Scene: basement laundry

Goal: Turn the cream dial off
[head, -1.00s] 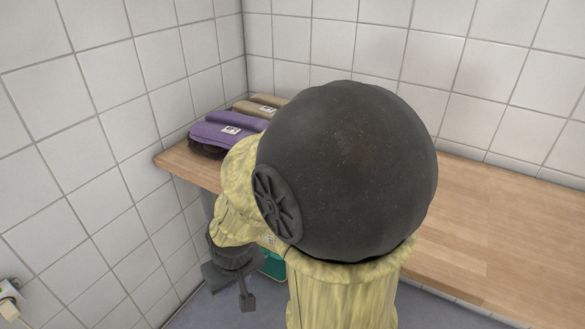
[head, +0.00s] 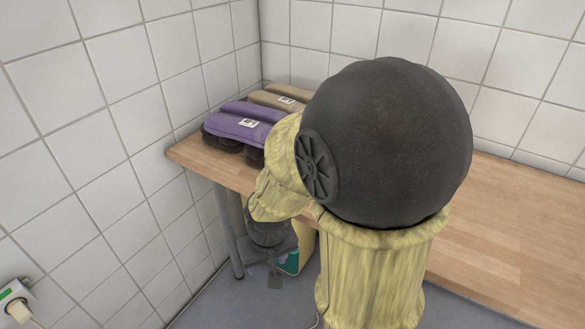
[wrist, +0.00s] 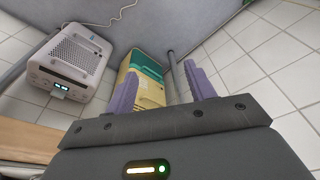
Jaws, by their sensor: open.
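I cannot make out a cream dial for certain in either view. A pale boxy appliance (wrist: 66,68) with a vented top and a small lit display (wrist: 62,86) sits at the left of the wrist view. Its small front controls are too small to tell apart. My gripper (wrist: 161,70) is open and empty, its two purple fingers apart and clear of the appliance. In the head view my gripper (head: 275,275) hangs low beside the wooden worktop, partly hidden by my arm.
The wooden worktop (head: 480,225) runs along the tiled wall. Purple (head: 245,125) and tan (head: 285,100) bundles lie on its left end. A green and yellow box (wrist: 143,82) stands on the floor by a table leg (head: 230,235). A wall socket with a plug (head: 18,300) is at lower left.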

